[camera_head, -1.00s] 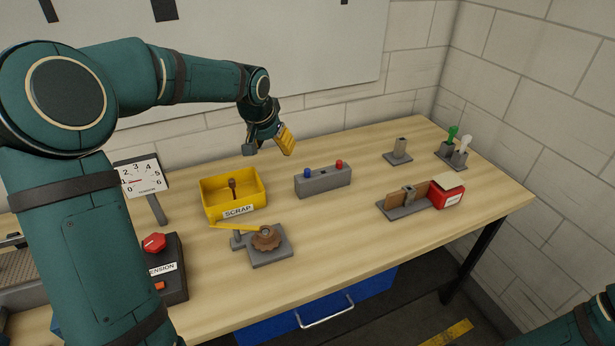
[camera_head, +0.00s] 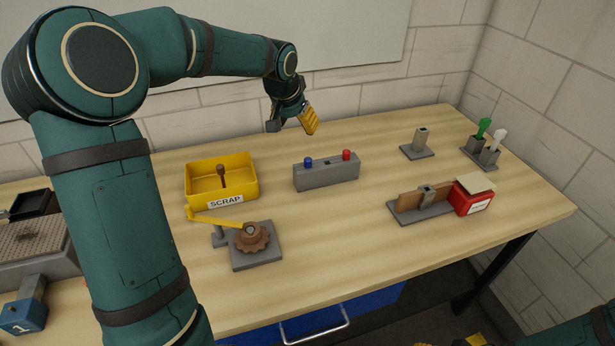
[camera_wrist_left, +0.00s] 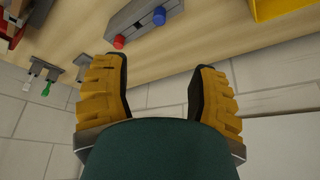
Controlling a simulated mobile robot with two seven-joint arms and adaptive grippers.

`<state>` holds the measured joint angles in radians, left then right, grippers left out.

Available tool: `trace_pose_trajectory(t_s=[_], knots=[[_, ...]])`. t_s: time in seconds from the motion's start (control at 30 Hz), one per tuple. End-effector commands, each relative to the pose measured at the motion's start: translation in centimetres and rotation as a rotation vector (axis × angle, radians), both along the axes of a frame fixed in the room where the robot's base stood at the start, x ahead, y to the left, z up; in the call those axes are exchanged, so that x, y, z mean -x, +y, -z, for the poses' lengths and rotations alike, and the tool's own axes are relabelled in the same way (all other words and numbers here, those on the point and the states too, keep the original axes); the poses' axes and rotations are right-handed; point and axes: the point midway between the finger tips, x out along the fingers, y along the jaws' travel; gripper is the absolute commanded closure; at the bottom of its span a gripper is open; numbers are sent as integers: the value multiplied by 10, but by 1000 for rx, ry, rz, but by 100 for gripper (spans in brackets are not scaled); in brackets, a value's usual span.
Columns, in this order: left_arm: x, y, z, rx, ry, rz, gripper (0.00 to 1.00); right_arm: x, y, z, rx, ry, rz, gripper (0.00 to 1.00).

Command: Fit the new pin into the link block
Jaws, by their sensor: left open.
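My left gripper (camera_head: 291,122) is open and empty, in the air above the back edge of the bench. In the left wrist view its two yellow-padded fingers (camera_wrist_left: 155,82) stand apart with nothing between them. A grey block (camera_head: 327,173) with a blue and a red peg stands in front of and below it; a dark opening shows between the pegs. I cannot tell whether this is the link block. A grey post (camera_head: 420,142) on a plate stands further right; its top detail is too small to read. No new pin can be told for certain.
A yellow SCRAP bin (camera_head: 207,200) holds an upright brown piece. In front is a brown toothed wheel (camera_head: 252,238) with a yellow lever. At right are a red box (camera_head: 472,199), a brown board (camera_head: 410,200), and a rack (camera_head: 480,156) with green and white handles.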

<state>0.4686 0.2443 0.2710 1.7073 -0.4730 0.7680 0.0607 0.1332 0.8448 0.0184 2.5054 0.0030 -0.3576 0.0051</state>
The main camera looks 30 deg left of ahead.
Motion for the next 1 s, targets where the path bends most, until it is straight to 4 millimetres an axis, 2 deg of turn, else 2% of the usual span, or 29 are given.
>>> trace_pose_trajectory(t_s=[0.03, 0.13, 0.37, 0.6, 0.7, 1.0], knots=[[-1, -1, 17, 2, 2, 2, 41, 1, 1, 17, 1, 2, -3, 55], [-1, -1, 25, 2, 2, 2, 41, 2, 1, 25, 0, 7, -6, 55], [-7, -1, 42, 3, 3, 1, 41, 3, 2, 29, 0, 10, -9, 55], [-24, 0, 84, 4, 4, 2, 41, 5, 2, 36, -1, 14, -13, 55], [-30, 1, 96, 3, 4, 2, 41, 6, 2, 38, -1, 16, -15, 55], [-35, 2, 112, 1, 2, 3, 41, 7, 2, 41, -2, 19, -16, 55]])
